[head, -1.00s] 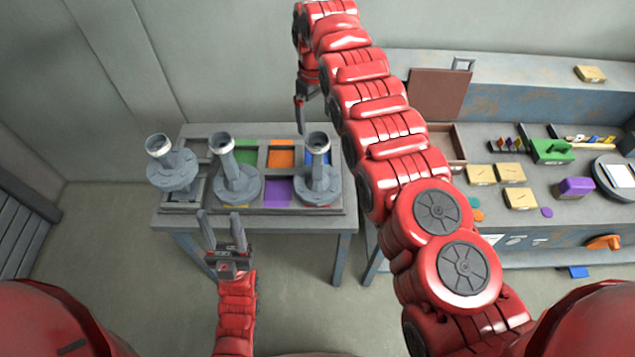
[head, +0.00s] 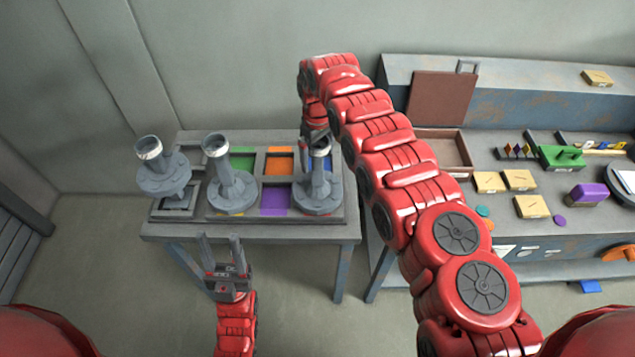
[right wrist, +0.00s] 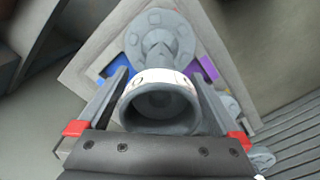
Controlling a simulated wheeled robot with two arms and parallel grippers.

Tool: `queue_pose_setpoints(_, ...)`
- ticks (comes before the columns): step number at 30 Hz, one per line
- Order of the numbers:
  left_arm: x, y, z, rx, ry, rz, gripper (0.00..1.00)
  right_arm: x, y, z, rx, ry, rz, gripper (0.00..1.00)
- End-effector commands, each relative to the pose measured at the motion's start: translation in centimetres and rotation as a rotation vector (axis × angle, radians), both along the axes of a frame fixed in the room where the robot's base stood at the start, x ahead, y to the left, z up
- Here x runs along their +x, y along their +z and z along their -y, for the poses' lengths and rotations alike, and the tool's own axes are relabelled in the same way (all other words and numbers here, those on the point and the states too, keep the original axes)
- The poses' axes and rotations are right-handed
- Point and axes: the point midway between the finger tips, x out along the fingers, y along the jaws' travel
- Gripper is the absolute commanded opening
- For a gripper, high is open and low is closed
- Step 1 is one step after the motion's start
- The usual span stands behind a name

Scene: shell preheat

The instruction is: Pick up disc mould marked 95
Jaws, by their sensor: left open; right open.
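Three grey disc moulds with upright necks stand on the grey table: a left one (head: 163,178), a middle one (head: 231,188) and a right one (head: 317,190). Each neck has a pale band near its top; I cannot read a 95 on any. My right gripper (head: 316,138) is open at the right mould's neck top. In the right wrist view its fingers (right wrist: 160,88) lie on both sides of the neck (right wrist: 160,108), whose white band shows a partial mark. My left gripper (head: 221,246) is open and empty in front of the table.
The table's tray (head: 345,207) has green (head: 243,158), orange (head: 280,163) and purple (head: 275,198) squares. A workbench (head: 470,222) at the right holds a brown tray, yellow boxes (head: 489,181) and a purple block (head: 588,194). My right arm crosses between them.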

Motion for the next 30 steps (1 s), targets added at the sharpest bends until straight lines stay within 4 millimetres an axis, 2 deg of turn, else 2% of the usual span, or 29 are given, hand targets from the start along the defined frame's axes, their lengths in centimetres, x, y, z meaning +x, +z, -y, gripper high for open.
queue_pose_setpoints(1,0.02,-0.94,-0.01,0.000,0.000,-0.002,0.50,-0.08,-1.21,-0.11,0.000,0.002,-0.001,1.00)
queue_pose_setpoints(10,0.00,-0.90,0.00,0.000,0.000,-0.001,0.50,-0.02,-1.34,-0.02,-0.001,0.001,-0.001,1.00)
queue_pose_setpoints(26,0.00,-0.90,0.00,0.000,0.000,-0.001,0.50,-0.04,-1.35,-0.03,-0.001,0.001,-0.001,0.05)
queue_pose_setpoints(27,0.00,-0.90,0.00,0.000,0.000,-0.001,0.50,-0.04,-1.35,-0.03,-0.001,0.001,-0.001,0.00)
queue_pose_setpoints(30,0.01,-0.91,0.01,0.000,0.000,-0.001,0.50,-0.03,-1.35,-0.04,-0.001,0.001,-0.001,0.00)
